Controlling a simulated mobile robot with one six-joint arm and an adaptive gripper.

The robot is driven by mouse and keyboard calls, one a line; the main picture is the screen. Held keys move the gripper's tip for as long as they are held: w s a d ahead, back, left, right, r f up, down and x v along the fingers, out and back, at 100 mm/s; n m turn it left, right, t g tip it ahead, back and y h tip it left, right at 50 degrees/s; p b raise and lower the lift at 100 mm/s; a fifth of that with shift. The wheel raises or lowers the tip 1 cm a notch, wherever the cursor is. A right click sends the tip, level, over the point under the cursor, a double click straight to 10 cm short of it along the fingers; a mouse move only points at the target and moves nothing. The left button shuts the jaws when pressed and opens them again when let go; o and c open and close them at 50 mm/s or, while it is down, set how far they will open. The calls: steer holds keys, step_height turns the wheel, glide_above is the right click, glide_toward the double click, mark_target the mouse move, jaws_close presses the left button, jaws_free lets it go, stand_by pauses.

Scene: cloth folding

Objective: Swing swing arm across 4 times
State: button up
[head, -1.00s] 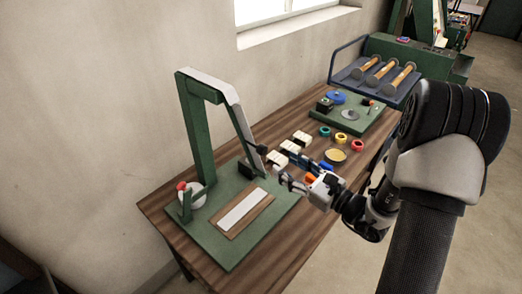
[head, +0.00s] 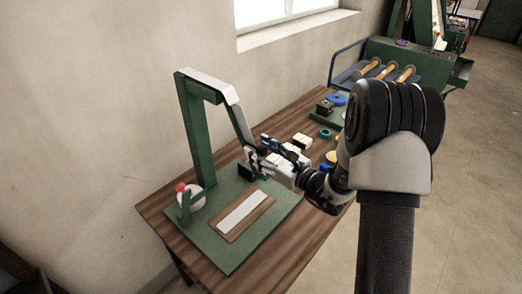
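A green frame (head: 197,135) stands upright on a green base plate (head: 223,258), with a pale top bar (head: 208,84). The swing arm (head: 240,125) slopes down from the right end of this bar. A brown block with a white strip (head: 243,211) lies on the plate in front. My gripper (head: 257,158) is at the lower end of the swing arm, seen from behind and above. Its fingers overlap that end in the picture, so I cannot tell whether they touch it or how far they are closed.
A white round part with a red knob (head: 182,187) is at the plate's left, and a small black block (head: 245,172) is near the gripper. White blocks, coloured rings and a second green plate are on the wooden table (head: 290,258) behind my arm. The table's front is clear.

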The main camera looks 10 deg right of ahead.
jaws_close()
stand_by(0.4)
